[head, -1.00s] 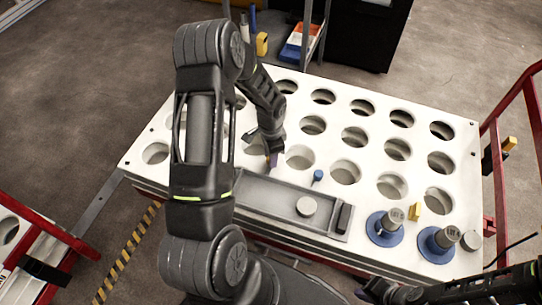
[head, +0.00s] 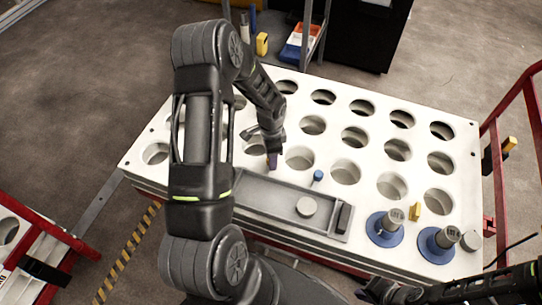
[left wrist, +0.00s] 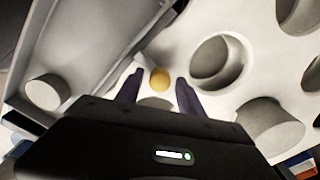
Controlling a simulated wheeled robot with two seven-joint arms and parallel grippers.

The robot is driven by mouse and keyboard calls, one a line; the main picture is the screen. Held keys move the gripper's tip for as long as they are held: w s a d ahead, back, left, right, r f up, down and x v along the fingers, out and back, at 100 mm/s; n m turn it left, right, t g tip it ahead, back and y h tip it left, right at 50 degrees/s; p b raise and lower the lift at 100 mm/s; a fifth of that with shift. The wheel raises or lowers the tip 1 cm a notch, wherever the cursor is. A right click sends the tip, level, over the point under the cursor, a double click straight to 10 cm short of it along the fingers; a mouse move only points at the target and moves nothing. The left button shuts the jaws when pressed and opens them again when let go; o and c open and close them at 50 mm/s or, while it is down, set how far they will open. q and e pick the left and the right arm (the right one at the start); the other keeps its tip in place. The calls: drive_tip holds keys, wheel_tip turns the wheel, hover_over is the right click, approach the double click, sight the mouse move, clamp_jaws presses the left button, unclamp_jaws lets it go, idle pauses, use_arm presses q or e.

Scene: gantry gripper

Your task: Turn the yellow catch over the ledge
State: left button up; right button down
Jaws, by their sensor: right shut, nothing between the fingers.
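A small round yellow piece (left wrist: 160,78), likely the catch, shows between the fingertips of my left gripper (left wrist: 158,92) in the left wrist view. The fingers are apart, one on each side of it; I cannot tell whether they touch it. In the head view my left gripper (head: 270,158) points down at the back edge of the grey tray (head: 262,193), and hides most of the spot. I cannot tell which edge is the ledge. My right gripper (head: 392,293) is shut and empty at the lower right, dark and partly cut off.
The white panel (head: 460,185) has many round holes. A blue-topped peg (head: 318,176), a yellow tab (head: 415,209) and two blue-based cylinders (head: 383,230) stand on it. The tray holds a pale disc (head: 306,206) and a dark block (head: 344,218). A red frame (head: 512,105) stands right.

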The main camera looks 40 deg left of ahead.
use_arm(q)
drive_tip(key=shift+o, duration=0.2)
drive_tip(key=shift+r, duration=0.1)
wheel_tip(320, 180, up, 8)
drive_tip(key=shift+f+p, duration=0.15)
drive_tip(key=shift+p, duration=0.5)
